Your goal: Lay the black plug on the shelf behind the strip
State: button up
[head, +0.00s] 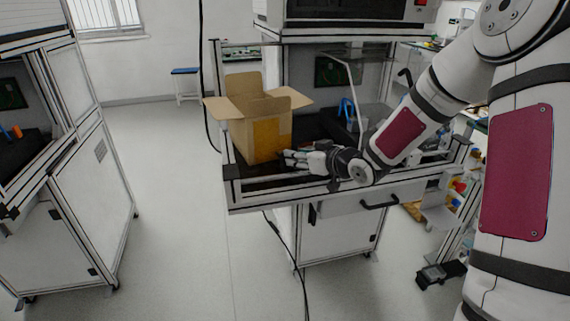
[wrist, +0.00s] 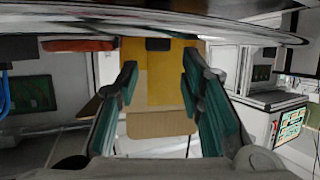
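My gripper (head: 292,157) is low over the dark worktop, just in front of and right of the cardboard box. In the wrist view my gripper (wrist: 160,78) has its two teal-padded fingers wide apart with nothing between the pads. A small black block (wrist: 158,44) shows beyond the fingertips, against the yellow panel; it may be the black plug, but I cannot tell for sure. I cannot make out the plug in the head view. The shelf and strip cannot be told apart for certain; a pale curved band (wrist: 160,25) crosses the top of the wrist view.
An open cardboard box (head: 238,135) with a yellow panel (head: 271,140) stands on the left of the workbench (head: 300,198). A blue object (head: 347,110) stands at the back. Another bench (head: 85,180) is at left, with clear floor between.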

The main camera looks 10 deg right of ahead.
aim_at(284, 160)
jog(key=x, duration=0.3)
jog(key=shift+w+a+f, duration=0.1)
jog(key=shift+w, duration=0.1)
jog(key=x, duration=0.2)
jog(key=b+x, duration=0.1)
jog(key=x, duration=0.2)
jog(key=shift+f, duration=0.25)
grip_shut()
